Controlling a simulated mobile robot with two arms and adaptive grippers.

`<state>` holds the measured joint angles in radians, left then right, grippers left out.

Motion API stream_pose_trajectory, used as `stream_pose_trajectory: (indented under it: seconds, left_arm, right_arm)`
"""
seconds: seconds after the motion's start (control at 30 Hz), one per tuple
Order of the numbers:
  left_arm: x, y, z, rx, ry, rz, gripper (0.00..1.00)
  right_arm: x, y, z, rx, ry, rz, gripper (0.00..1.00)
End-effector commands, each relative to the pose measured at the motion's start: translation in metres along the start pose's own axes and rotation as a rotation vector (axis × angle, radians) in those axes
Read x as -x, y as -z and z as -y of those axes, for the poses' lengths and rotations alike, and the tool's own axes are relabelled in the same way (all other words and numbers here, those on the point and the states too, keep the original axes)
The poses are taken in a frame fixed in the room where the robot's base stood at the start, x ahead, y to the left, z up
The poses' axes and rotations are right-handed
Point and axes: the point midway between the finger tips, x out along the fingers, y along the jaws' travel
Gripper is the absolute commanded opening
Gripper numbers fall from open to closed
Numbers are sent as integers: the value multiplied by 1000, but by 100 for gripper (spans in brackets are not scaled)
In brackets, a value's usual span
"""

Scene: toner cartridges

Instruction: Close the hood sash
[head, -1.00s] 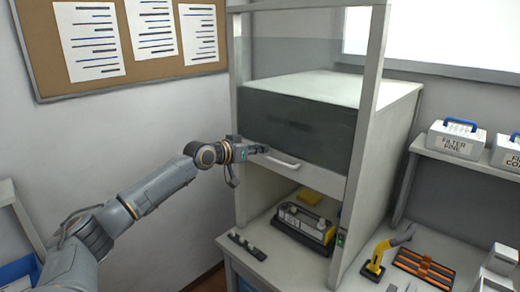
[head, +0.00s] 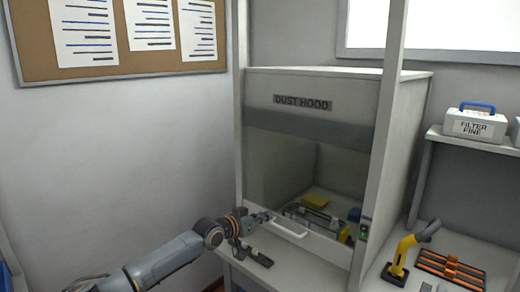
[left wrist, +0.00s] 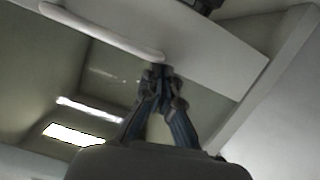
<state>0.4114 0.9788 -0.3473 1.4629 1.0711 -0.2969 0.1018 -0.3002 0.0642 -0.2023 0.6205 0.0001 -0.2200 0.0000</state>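The dust hood's glass sash (head: 275,165) is low in its frame, and the hood's interior shows through it. Its pale bottom rail (head: 328,248) is close above the counter; I cannot tell whether they touch. A white bar handle (head: 290,229) is on the rail, and it also shows in the left wrist view (left wrist: 100,33). My left gripper (head: 266,216) is at the left end of the handle. In the left wrist view its fingertips (left wrist: 160,72) are together with nothing visible between them, at the handle's end against the sash. My right gripper is not in view.
Inside the hood are a toner cartridge (head: 318,217) and a yellow block (head: 315,201). A yellow tool on a stand (head: 400,258) and an orange rack (head: 452,268) stand at the right.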

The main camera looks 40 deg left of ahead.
Motion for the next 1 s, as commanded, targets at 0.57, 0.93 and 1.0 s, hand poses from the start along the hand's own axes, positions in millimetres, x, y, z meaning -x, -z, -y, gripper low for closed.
stream_pose_trajectory:
  seconds: [0.57,0.93,1.0]
  left_arm:
    - [-20,-83,12,0,0,4,0]
    - [-20,-86,12,1,0,11,0]
    - [-20,-87,12,1,0,13,0]
  right_arm:
    - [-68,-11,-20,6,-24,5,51]
    - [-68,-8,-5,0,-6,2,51]
    - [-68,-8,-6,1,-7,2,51]
